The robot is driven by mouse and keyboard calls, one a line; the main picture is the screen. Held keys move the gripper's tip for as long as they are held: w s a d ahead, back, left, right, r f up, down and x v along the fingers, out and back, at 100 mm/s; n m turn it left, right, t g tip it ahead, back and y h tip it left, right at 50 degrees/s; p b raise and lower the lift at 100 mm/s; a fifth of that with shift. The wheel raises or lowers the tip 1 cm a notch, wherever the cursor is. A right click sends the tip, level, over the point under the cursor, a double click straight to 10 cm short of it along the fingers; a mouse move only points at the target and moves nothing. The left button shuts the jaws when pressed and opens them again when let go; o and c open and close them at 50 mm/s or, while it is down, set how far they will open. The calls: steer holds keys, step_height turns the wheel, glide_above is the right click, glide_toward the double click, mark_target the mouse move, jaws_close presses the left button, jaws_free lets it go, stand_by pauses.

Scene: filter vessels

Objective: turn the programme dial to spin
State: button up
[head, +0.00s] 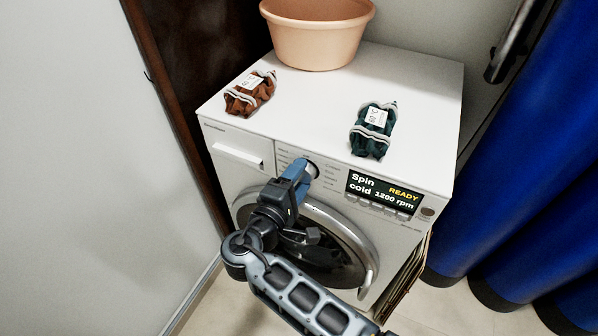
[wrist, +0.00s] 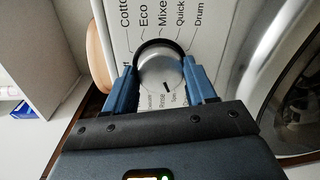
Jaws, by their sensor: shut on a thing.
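The programme dial (wrist: 158,73) is a round silver knob with a black ring, on the front panel of the white washing machine (head: 408,85). In the wrist view its dark pointer mark faces the lower labels, towards Spin beside Rinse. The display (head: 384,192) reads "Spin", "cold", "1200 rpm" and "READY". My gripper (wrist: 160,76) is shut on the dial, with one blue finger on each side of it. In the head view my gripper (head: 300,176) reaches the panel left of the display and hides part of the dial.
On the machine's top stand a peach basin (head: 317,38), a brown bundle with a label (head: 250,93) and a dark green one (head: 373,131). The round door (head: 360,262) lies below my gripper. A blue curtain (head: 530,150) hangs at right; a wall is at left.

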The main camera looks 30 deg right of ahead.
steer(key=shift+n+p, duration=0.4)
steer(key=shift+n, duration=0.2)
steer(key=o, duration=1)
steer(key=shift+o, duration=0.2)
steer(key=shift+a, duration=0.15)
steer(key=v, duration=0.7)
steer(key=shift+s+a+b, duration=0.2)
steer(key=shift+b, duration=0.15)
steer(key=shift+f, duration=0.1)
